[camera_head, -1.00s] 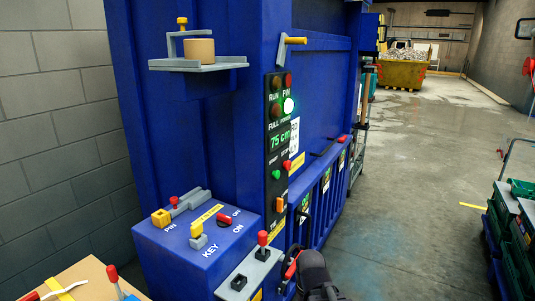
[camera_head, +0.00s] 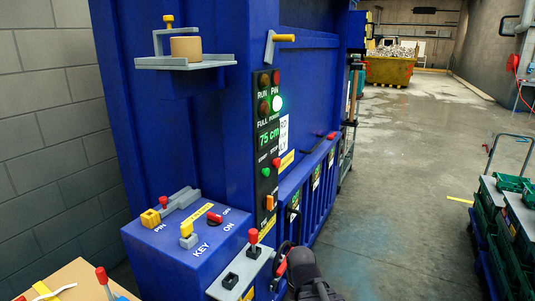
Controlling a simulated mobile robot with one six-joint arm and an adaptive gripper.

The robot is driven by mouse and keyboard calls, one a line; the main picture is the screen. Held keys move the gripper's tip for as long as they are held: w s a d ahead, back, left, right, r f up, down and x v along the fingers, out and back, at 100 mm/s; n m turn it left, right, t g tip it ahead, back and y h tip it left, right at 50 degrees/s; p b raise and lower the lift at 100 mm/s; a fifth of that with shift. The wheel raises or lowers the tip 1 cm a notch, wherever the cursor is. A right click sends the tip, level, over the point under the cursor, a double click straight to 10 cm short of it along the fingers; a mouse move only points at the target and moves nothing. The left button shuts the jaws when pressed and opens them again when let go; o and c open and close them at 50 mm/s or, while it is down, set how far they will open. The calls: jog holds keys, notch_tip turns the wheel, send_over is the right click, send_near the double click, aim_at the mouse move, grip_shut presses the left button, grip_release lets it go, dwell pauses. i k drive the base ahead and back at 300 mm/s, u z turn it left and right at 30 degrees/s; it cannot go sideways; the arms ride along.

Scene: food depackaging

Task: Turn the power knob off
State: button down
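The blue machine (camera_head: 180,110) fills the left half of the head view. On the dark control panel (camera_head: 266,150), a white lamp (camera_head: 277,103) is lit by the word POWER, and an orange switch (camera_head: 269,202) sits low down. I cannot tell which control is the power knob. My gripper (camera_head: 303,265) is a dark shape at the bottom, right of the box and apart from these controls; its fingers are not clear.
A red-topped lever (camera_head: 253,237) stands on a grey plate in front of the box. A cardboard-coloured surface (camera_head: 70,281) is at bottom left. Green crates (camera_head: 511,184) on a trolley stand at right. The concrete floor (camera_head: 405,150) between is clear.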

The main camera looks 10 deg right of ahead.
aim_at(214, 220)
jog(key=z, duration=0.25)
jog(key=k, duration=0.9)
jog(key=z, duration=0.6)
jog(key=k, duration=0.5)
jog(key=u, duration=0.1)
jog(key=i, duration=0.95)
jog(key=u, duration=0.7)
jog(key=i, duration=0.85)
jog(key=u, duration=0.1)
